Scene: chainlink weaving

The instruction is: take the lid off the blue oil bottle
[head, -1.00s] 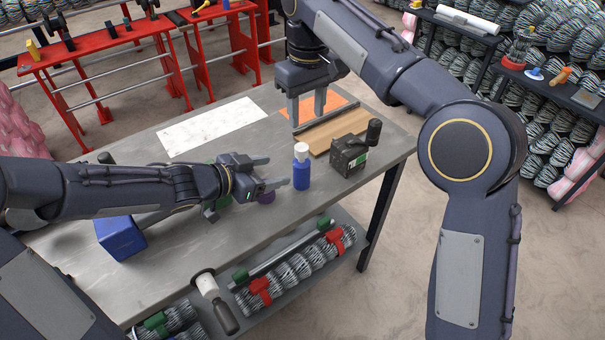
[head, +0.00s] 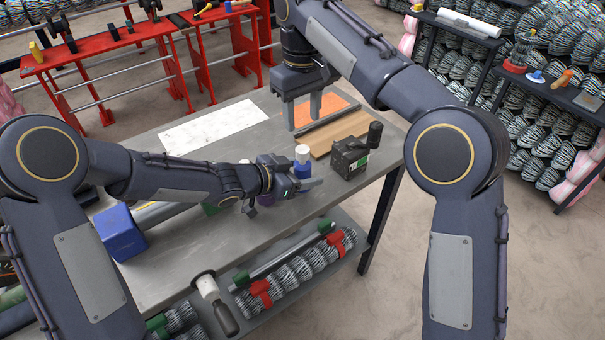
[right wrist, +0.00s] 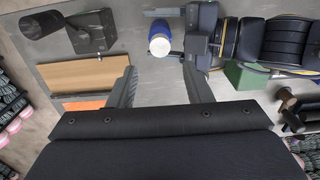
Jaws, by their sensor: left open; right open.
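The blue oil bottle (head: 302,168) stands upright on the grey workbench, with its white lid (head: 302,149) on top. My left gripper (head: 309,184) is open at the bottle, its fingers reaching along the bottle's sides below the lid; I cannot tell whether they touch it. It partly hides the bottle's body in the head view. In the right wrist view, the lid (right wrist: 160,46) is seen from above, and my left gripper (right wrist: 176,32) comes in from the right. My right gripper (head: 304,128) is open and empty, pointing down behind the bottle, near the wooden board.
A wooden board (head: 345,130), orange sheet (head: 330,103) and white sheet (head: 213,127) lie behind. A blue block-headed tool (head: 121,236) lies at left.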

